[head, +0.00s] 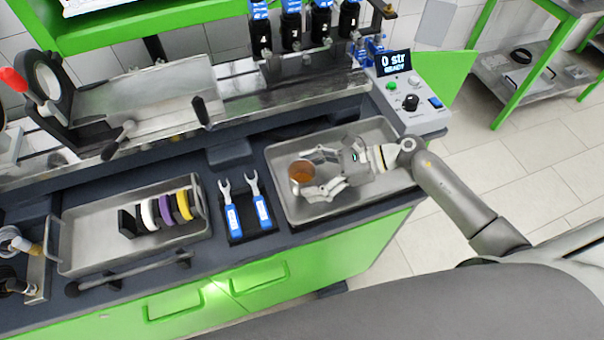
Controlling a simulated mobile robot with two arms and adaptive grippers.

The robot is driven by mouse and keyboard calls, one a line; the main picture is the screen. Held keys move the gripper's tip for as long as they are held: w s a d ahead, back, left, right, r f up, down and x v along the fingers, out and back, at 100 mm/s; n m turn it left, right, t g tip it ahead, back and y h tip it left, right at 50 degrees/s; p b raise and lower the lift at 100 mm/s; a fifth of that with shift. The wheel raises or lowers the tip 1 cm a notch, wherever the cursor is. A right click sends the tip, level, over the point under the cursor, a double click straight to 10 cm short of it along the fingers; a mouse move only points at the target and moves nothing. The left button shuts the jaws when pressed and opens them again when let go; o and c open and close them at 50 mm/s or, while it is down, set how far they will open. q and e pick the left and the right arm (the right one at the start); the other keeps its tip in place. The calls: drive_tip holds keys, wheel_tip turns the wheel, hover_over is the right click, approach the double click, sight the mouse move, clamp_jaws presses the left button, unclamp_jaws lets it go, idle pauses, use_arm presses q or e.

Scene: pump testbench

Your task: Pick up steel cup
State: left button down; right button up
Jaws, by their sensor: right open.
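A small round cup (302,173), with an orange-brown inside, stands in the left part of the right metal tray (285,201). It is the only cup I can make out; its outer wall is too small to tell the material. My right gripper (310,172) reaches in from the right, low over the tray. Its two fingers are open and spread, with the tips at the far and near sides of the cup. I cannot tell whether either finger touches it. My left gripper is not in view.
Two blue-handled wrenches (262,207) stand in a holder left of the tray. Another tray (85,253) holds several coloured rings. A control box (411,104) stands at the back right. The testbench rail (180,98) runs behind.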

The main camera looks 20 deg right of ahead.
drive_tip(key=shift+x, duration=1.25)
drive_tip(key=shift+c, duration=0.4)
drive_tip(key=shift+s, duration=0.1)
drive_tip(key=c, duration=1)
drive_tip(key=shift+f, duration=0.1)
drive_tip(key=shift+c, duration=0.2)
